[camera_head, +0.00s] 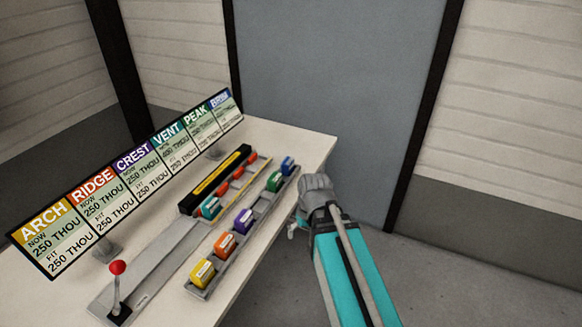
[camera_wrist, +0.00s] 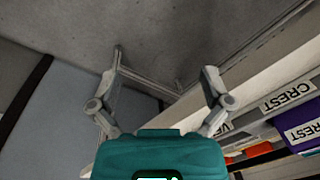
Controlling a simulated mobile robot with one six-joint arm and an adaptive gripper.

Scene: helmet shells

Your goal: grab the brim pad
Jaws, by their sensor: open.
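A blue block (camera_head: 287,165) sits at the far end of a grey tray (camera_head: 258,204) on the table. Its colour matches the blue BRIM heading on the sign, so it looks like the brim pad; its own label is too small to read. My gripper (camera_wrist: 163,68) is open and empty in the wrist view, its fingers spread over the floor beside the table edge. In the head view my wrist is right of the tray, apart from the blue block, and the fingers are mostly hidden. The blue block does not show in the wrist view.
The tray also holds green (camera_head: 275,181), purple (camera_head: 244,220), orange (camera_head: 225,244) and yellow (camera_head: 202,272) blocks. A teal block (camera_head: 210,206) sits beside a black-and-yellow bar (camera_head: 215,181). A sign board (camera_head: 130,180) stands behind; a red-knobbed lever (camera_head: 117,268) is near left.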

